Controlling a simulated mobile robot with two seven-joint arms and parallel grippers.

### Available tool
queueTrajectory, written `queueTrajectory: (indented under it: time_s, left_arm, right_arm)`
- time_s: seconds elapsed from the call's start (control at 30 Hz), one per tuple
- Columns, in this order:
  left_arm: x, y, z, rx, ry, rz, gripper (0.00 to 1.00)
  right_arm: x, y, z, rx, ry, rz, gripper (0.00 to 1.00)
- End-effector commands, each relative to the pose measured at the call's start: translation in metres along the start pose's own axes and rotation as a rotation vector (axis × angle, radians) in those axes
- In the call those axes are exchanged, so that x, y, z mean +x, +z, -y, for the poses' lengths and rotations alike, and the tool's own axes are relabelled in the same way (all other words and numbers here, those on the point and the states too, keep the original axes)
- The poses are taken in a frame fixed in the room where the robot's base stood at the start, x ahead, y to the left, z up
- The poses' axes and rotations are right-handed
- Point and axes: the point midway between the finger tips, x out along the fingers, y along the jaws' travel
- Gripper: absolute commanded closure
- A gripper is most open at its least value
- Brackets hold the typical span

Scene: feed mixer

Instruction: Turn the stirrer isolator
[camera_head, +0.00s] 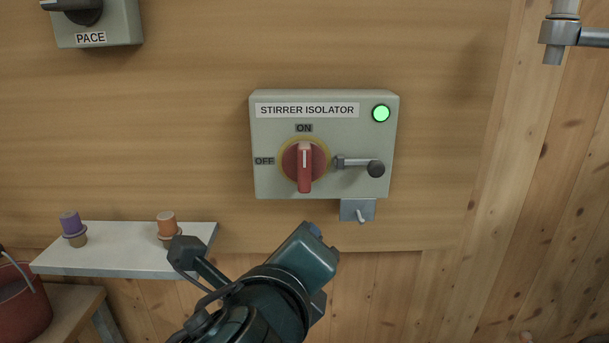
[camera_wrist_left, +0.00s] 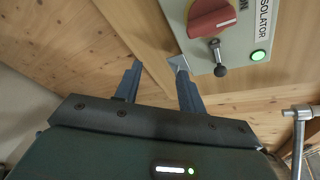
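The stirrer isolator (camera_head: 265,180) is a grey box on the wooden wall. Its red rotary handle (camera_head: 304,168) stands upright, with its white mark towards ON. The green lamp (camera_head: 381,113) is lit. In the left wrist view, the red handle (camera_wrist_left: 211,18) and black knob (camera_wrist_left: 220,70) show at top right. My left gripper (camera_wrist_left: 158,68) is open and empty, below the box; its fingertips are mostly hidden in the head view. My right gripper is not in view.
A metal bracket (camera_head: 350,209) hangs under the box, close to my left fingers. A white shelf (camera_head: 120,262) with purple and orange stoppers is at left, above a red bucket (camera_head: 18,305). The PACE box (camera_head: 115,24) is upper left; a metal pipe (camera_head: 590,37) is upper right.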

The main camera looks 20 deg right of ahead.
Motion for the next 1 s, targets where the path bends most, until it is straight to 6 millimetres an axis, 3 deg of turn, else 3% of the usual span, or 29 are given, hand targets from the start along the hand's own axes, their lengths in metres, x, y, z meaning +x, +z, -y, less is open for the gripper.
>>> queueTrajectory:
  time_s: [0.03,0.2,0.3,0.47,0.67,1.0]
  left_arm:
    - [-0.009,0.004,0.016,0.157,-0.022,0.054,0.6]
    - [-0.032,0.011,0.041,0.584,-0.016,0.219,0.6]
    - [-0.041,0.015,0.048,0.741,0.001,0.294,0.6]
    - [-0.045,0.02,0.052,0.851,0.023,0.349,0.6]
    - [-0.025,0.028,0.054,0.857,0.031,0.352,0.6]
    - [0.041,0.05,0.064,0.854,0.029,0.35,0.6]
  right_arm:
    - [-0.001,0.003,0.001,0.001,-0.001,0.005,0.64]
    - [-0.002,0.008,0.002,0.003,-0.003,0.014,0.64]
    - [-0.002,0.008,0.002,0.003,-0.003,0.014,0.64]
    - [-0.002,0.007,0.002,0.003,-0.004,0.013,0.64]
    - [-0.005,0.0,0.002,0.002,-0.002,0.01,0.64]
    - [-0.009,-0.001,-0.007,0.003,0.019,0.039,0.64]
